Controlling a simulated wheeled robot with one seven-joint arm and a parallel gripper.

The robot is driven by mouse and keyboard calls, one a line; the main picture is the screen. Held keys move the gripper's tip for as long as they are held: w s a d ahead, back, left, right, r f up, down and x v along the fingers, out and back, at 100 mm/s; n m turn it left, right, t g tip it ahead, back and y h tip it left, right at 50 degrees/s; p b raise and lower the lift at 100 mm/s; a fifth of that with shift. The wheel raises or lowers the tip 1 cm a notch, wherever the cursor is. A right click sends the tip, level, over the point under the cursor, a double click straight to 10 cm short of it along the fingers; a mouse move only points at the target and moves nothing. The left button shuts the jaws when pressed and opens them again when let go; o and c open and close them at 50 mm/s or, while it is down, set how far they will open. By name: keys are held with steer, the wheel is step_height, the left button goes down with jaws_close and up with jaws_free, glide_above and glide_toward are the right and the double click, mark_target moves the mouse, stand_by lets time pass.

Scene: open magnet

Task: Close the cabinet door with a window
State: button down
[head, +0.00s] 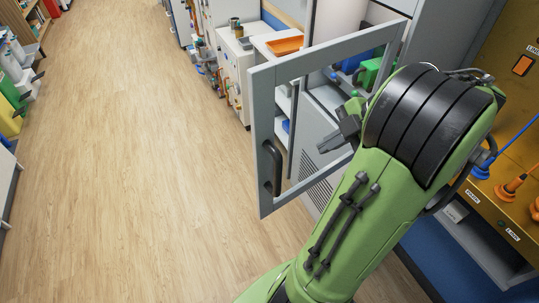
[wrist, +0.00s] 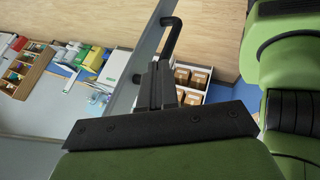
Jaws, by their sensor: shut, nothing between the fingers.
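The cabinet door with a window (head: 262,120) has a grey frame and stands swung open, out over the floor. Its black handle (head: 269,168) is on the free edge at left. My gripper (head: 322,146) is shut and empty, and in the head view it overlaps the window opening, right of the handle. My green arm hides part of the door's lower right. In the wrist view, my gripper's fingers (wrist: 156,68) are together near the grey door frame (wrist: 146,50), with the handle (wrist: 172,36) beyond them. I cannot tell whether they touch the door.
A bench with an orange tray (head: 285,46) stands behind the door. An orange-brown panel (head: 500,90) with cables is close on the right. The wooden floor (head: 130,170) at left is clear.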

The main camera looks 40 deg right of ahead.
mark_target(287, 152)
steer(key=w+a+f+b, duration=0.1)
steer(key=w+f, duration=0.1)
steer(key=w, duration=0.1)
steer(key=w+a+f+b, duration=0.1)
steer(key=w+f, duration=0.2)
steer(key=w+f+b, duration=0.1)
steer(key=w+f, duration=0.2)
steer(key=shift+w+a, duration=0.15)
steer(key=shift+a, duration=0.25)
